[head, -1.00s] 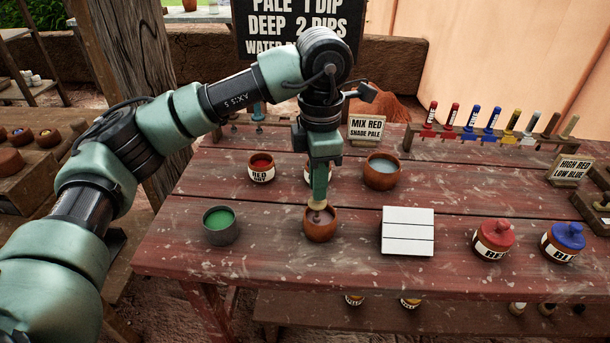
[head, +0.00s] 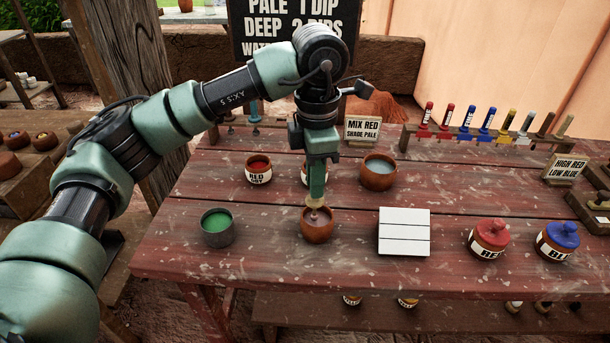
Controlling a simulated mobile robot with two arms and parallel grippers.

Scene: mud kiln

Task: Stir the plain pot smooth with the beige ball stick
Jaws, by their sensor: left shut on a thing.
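The plain pot (head: 317,232) is a small brown clay pot without a label, standing near the front of the red wooden table. My left gripper (head: 315,192) points straight down above it and is shut on the beige ball stick (head: 314,202). The stick's lower end is inside the pot, over a brownish-mauve content. The gripper hides most of the stick. How smooth the content is cannot be told at this size. My right gripper is not in view.
A dark pot of green (head: 217,225) stands left of the plain pot, a white slatted tile (head: 404,230) right. Behind are a RED pot (head: 258,172), a partly hidden pot and a water-like bowl (head: 379,174). Red (head: 489,238) and blue (head: 558,240) lidded jars stand at right.

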